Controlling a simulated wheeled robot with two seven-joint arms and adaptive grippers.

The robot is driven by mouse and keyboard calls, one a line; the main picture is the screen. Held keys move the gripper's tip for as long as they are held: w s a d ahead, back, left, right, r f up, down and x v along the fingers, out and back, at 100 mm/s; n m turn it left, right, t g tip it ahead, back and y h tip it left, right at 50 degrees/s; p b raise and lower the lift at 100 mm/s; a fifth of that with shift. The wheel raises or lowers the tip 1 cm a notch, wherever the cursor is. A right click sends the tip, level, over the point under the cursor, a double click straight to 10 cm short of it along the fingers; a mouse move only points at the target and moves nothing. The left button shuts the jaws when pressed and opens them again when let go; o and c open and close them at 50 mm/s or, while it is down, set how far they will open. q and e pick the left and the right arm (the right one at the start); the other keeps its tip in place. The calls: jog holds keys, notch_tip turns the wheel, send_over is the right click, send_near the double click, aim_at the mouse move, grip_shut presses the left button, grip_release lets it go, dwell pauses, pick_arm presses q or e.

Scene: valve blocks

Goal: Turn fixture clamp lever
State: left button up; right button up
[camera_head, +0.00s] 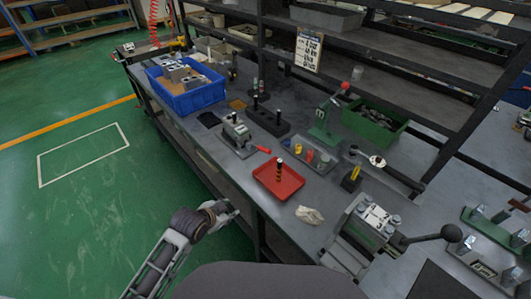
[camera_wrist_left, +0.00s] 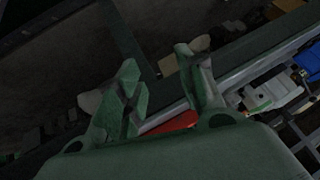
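A grey clamp fixture (camera_head: 366,226) stands at the front right of the bench in the head view. Its black lever with a ball knob (camera_head: 450,233) points right. A smaller grey fixture (camera_head: 237,135) stands further back on the left, with a red-handled lever (camera_head: 262,149) pointing right towards the red tray. I cannot tell which lever is the task's. My left gripper (camera_head: 224,209) is beside the bench's front edge, apart from both fixtures. In the left wrist view its fingers (camera_wrist_left: 157,62) are spread with nothing between them. My right gripper is not in view.
A red tray (camera_head: 267,187) holds a dark upright part. A white rag (camera_head: 309,215) lies near the front edge. A blue bin (camera_head: 201,97), a green bin (camera_head: 372,129) and a green press (camera_head: 322,125) stand behind. Floor left of the bench is clear.

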pick_arm(q)
jog(key=w+d+r+m+t+h, duration=0.3)
jog(key=w+d+r+m, duration=0.1)
jog(key=w+r+m, duration=0.25)
jog(key=m+t+h, duration=0.1)
jog(key=m+h, duration=0.2)
jog(key=m, duration=0.3)
send_near(264, 151)
jog(key=s+a, duration=0.1)
jog(key=s, duration=0.1)
jog(key=shift+s+a+r+b, duration=0.15)
jog(key=shift+a+b, duration=0.1)
jog(key=shift+b, duration=0.1)
jog(key=shift+r+x, duration=0.2)
jog(key=shift+x, duration=6.75)
jog(key=shift+a, duration=0.1)
grip_shut()
